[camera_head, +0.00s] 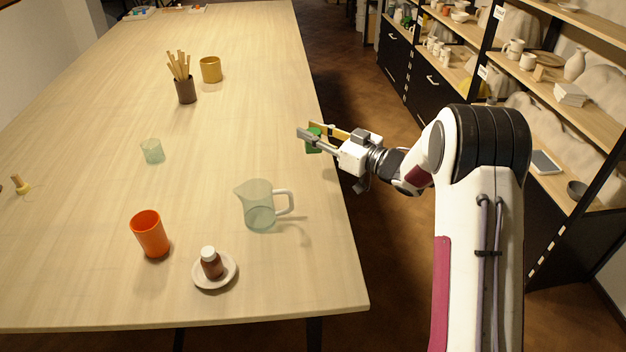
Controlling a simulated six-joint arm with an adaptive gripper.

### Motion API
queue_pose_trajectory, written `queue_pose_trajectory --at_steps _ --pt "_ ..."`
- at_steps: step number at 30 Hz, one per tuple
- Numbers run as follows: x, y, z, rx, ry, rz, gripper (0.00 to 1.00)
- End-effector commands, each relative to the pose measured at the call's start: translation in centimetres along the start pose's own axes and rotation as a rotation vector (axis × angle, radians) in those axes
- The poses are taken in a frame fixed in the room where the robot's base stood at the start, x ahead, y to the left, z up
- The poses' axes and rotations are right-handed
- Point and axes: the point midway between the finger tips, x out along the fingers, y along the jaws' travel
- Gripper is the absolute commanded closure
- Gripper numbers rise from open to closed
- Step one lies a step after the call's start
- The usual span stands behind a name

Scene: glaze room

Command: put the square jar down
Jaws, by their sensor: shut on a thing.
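My gripper (311,130) is at the right long edge of the table, coming in from the right. Its fingers are shut on a small green thing, which I take for the square jar (314,146). The fingers hide much of the jar, so its shape is hard to make out. In the picture the jar lies just inside the edge of the wooden table (235,130). I cannot tell whether its base touches the tabletop or hangs above it.
A clear jug (259,208) stands nearer the front, with an orange cup (150,234) and a brown bottle (212,265) on a saucer (202,284). A glass (152,152), brush pot (186,92) and ochre cup (210,70) stand leftward. The tabletop left of my gripper is clear.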

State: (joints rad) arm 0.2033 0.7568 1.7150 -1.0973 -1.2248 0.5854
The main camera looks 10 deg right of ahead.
Motion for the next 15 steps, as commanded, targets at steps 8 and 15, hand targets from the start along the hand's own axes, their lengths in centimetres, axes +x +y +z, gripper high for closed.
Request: queue_pose_trajectory --at_steps 8,15 --pt "0.16 0.15 -0.14 -0.001 0.001 0.002 1.00" --pt "0.14 0.14 0.31 0.000 0.001 0.002 1.00"
